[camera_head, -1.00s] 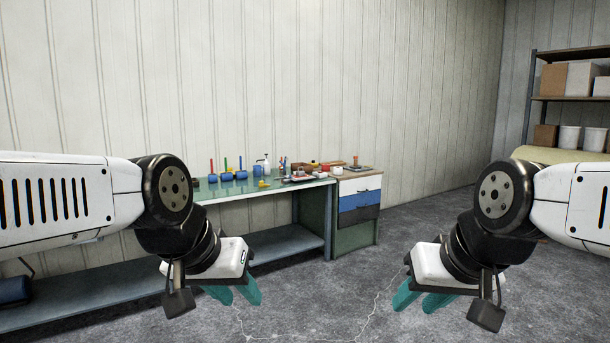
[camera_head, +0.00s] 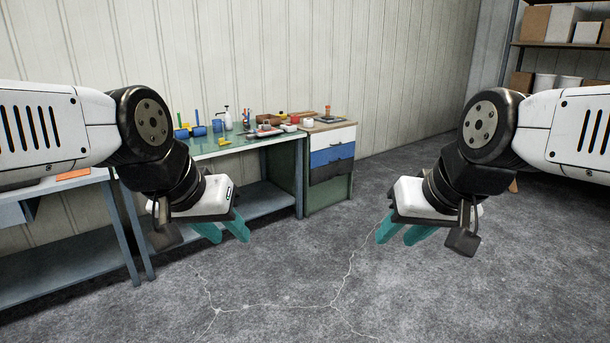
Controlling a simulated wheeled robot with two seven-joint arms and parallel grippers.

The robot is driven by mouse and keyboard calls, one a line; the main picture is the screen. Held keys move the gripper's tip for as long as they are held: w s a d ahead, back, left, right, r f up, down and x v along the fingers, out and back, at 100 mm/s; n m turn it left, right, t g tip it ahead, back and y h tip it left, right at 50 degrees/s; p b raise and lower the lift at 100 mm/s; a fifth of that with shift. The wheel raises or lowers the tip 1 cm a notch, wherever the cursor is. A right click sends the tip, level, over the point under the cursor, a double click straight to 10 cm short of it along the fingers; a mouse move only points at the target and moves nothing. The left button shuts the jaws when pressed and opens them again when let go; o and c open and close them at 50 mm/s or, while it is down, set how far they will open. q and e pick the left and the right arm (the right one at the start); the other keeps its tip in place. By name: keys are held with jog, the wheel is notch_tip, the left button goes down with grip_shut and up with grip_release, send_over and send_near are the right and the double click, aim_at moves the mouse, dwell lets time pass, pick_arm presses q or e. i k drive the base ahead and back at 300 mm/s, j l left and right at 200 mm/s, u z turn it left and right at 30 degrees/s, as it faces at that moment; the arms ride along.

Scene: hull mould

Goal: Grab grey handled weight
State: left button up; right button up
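I cannot pick out a grey handled weight for certain; the small items on the green-topped workbench (camera_head: 233,143) are too small to tell apart. My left gripper (camera_head: 222,230) has teal fingers spread apart with nothing between them. It is in front of the bench, over the floor in the view. My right gripper (camera_head: 403,234) also has its teal fingers apart and empty, over open floor right of the drawer cabinet. Neither gripper touches anything.
Blue rollers (camera_head: 190,132), a white spray bottle (camera_head: 228,119) and a red-and-white tub (camera_head: 308,122) stand on the bench and drawer cabinet (camera_head: 332,160). Another blue-grey bench (camera_head: 60,187) is at left. Shelves (camera_head: 560,45) stand back right. The middle floor is clear.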

aim_at(264, 127)
jog(key=i, duration=2.75)
jog(key=i+u, duration=0.15)
jog(key=i, duration=0.4)
jog(key=i+l+u, duration=0.15)
jog(key=i, duration=0.4)
jog(key=i+l+u, duration=0.15)
jog(key=i, duration=0.35)
jog(key=i+l+u, duration=0.2)
jog(key=i+l, duration=0.15)
jog(key=i, duration=0.15)
jog(key=i+l+u, duration=0.15)
jog(key=i+l, duration=0.2)
jog(key=i, duration=0.15)
